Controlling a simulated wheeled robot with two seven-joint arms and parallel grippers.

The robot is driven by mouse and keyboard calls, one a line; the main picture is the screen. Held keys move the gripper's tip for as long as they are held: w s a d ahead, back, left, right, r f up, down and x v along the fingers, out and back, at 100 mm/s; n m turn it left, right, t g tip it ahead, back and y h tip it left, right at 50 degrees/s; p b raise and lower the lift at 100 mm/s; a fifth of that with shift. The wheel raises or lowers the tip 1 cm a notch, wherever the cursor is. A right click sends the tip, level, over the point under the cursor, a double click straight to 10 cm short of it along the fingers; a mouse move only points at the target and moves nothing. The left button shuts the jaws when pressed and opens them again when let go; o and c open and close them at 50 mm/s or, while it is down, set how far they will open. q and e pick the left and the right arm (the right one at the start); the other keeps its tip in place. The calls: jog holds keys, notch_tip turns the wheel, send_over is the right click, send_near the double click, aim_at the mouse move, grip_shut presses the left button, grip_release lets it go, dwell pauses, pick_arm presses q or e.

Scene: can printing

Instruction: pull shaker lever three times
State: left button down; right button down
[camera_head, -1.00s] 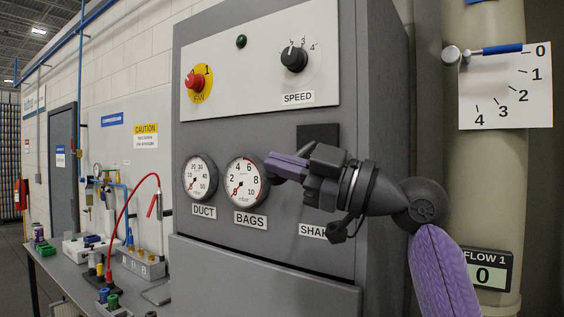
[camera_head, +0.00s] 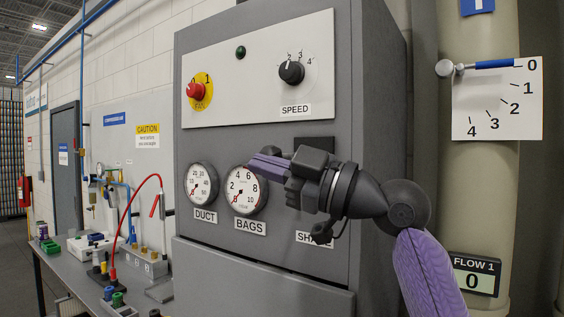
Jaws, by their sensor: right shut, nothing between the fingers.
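My right gripper (camera_head: 257,164) is shut and empty, its purple fingers pointing left in front of the grey cabinet (camera_head: 330,120). Its tips overlap the upper right of the BAGS gauge (camera_head: 242,190) in the picture; whether they touch anything cannot be told. A label starting "SHA" (camera_head: 312,238) is partly covered by my wrist. A dark square plate (camera_head: 316,143) shows just above the gripper. The shaker lever itself cannot be made out; my gripper and wrist cover the area above the label. My left gripper is out of view.
The DUCT gauge (camera_head: 201,184), red switch (camera_head: 195,91) and SPEED knob (camera_head: 291,72) are on the cabinet front. A pipe with a blue-handled valve (camera_head: 494,64) stands at right. A cluttered bench (camera_head: 55,262) runs along the left wall.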

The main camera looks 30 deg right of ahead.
jog(key=b+v, duration=0.5)
jog(key=v, duration=0.5)
jog(key=shift+r+b, duration=0.2)
jog(key=shift+b, duration=0.15)
jog(key=shift+s, duration=0.15)
